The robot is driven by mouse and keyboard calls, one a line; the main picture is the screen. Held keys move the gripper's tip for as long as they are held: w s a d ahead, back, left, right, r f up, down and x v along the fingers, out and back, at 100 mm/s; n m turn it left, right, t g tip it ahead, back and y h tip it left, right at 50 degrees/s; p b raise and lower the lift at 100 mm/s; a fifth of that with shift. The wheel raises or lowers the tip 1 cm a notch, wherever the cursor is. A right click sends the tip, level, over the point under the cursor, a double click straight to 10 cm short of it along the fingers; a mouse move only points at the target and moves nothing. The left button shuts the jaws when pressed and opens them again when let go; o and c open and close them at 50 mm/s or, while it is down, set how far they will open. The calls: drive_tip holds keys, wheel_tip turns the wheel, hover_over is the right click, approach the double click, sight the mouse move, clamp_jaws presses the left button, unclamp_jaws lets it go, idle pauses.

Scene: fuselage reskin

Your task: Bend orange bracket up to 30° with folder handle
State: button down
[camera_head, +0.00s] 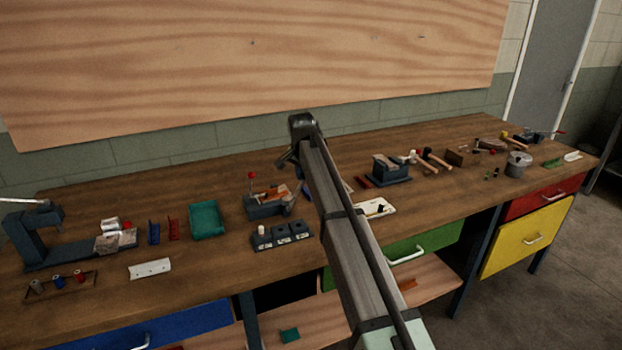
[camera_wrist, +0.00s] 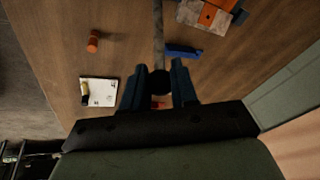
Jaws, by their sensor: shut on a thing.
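The folder (camera_head: 266,208) is a blue-grey tool on the bench, left of my arm in the head view. The orange bracket (camera_head: 281,191) lies on top of it; its tilt is too small to tell. An orange piece (camera_wrist: 211,15) on the folder shows at the upper edge of the wrist view. My gripper (camera_wrist: 159,76) is shut on a dark round grip at the end of a grey bar (camera_wrist: 158,30), which looks like the folder handle. The bar runs up out of the wrist view. In the head view my arm hides the gripper's grip.
A white board (camera_head: 374,208) lies right of my arm; it also shows in the wrist view (camera_wrist: 99,92). A block with sockets (camera_head: 282,236) stands before the folder. A green tray (camera_head: 206,219) is to the left. A wooden panel (camera_head: 250,60) rises behind the bench.

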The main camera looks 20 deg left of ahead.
drive_tip(key=shift+s+a+r+t+h, duration=0.3)
drive_tip(key=shift+s+a+t+h, duration=0.1)
drive_tip(key=shift+s+a, duration=0.15)
drive_tip(key=shift+s+a+r, duration=0.25)
drive_tip(key=shift+s+a, duration=0.3)
drive_tip(key=c, duration=0.9)
unclamp_jaws()
drive_tip(key=v, duration=1.3)
drive_tip(key=shift+s+r, duration=0.15)
drive_tip(key=shift+r, duration=0.2)
drive_tip(key=shift+d, duration=0.1)
